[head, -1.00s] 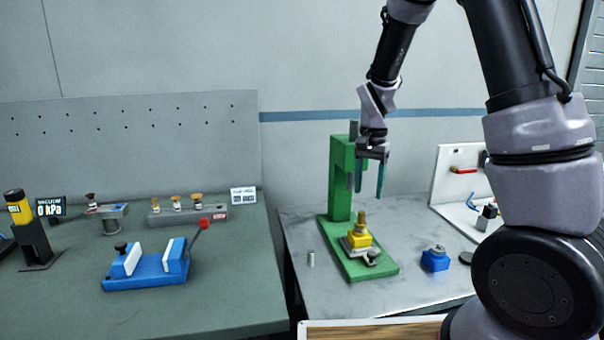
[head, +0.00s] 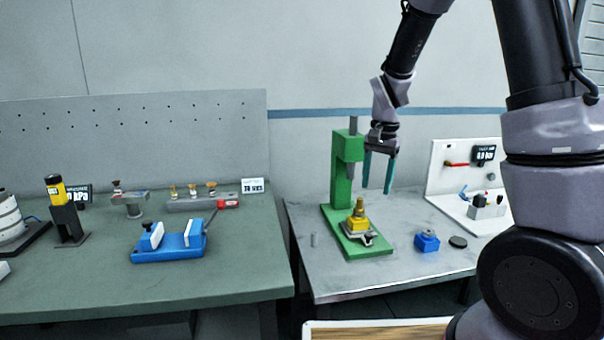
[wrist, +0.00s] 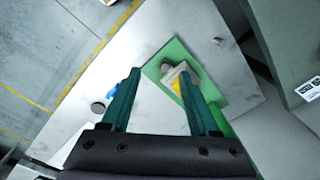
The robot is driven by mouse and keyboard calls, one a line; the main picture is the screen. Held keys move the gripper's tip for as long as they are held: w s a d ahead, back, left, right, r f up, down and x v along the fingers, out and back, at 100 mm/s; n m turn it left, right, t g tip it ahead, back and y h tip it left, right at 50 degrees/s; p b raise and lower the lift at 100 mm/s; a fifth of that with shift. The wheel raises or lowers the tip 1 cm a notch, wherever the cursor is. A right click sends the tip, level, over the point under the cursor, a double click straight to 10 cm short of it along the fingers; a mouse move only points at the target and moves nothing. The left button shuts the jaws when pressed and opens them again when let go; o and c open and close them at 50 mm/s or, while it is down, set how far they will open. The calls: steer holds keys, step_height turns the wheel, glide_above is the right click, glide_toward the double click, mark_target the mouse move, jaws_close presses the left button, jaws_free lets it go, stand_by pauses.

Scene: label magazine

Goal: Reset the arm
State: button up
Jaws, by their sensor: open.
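My gripper (head: 378,175) is open and empty, with its teal fingers pointing down in the head view. It hangs in the air to the right of the green press (head: 342,182), above the grey table. In the wrist view my gripper (wrist: 158,95) shows two spread fingers with nothing between them. A yellow block with a brass fitting (head: 357,221) sits on the press base, below my gripper. In the wrist view the right finger partly hides the yellow block (wrist: 176,85).
A blue block (head: 427,241) and a dark disc (head: 458,242) lie on the grey table (head: 340,285), with a small metal cylinder (head: 314,240) at its left. A white panel stand (head: 450,185) is at the back right. A blue vise (head: 168,245) stands on the green bench (head: 215,280).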

steer(key=s+d+r+n+t, duration=0.1)
steer(key=s+d+r+t, duration=0.1)
steer(key=s+r, duration=0.7)
steer(key=s+d+r+n+t+y, duration=0.1)
steer(key=s+d+r+n+t, duration=0.1)
steer(key=s+r, duration=0.7)
step_height(320, 180, up, 2)
steer(key=d+t, duration=0.1)
steer(key=t, duration=0.1)
steer(key=shift+s+d+r+t+y, duration=0.2)
steer(key=shift+d+t+y, duration=0.1)
steer(key=shift+t, duration=0.1)
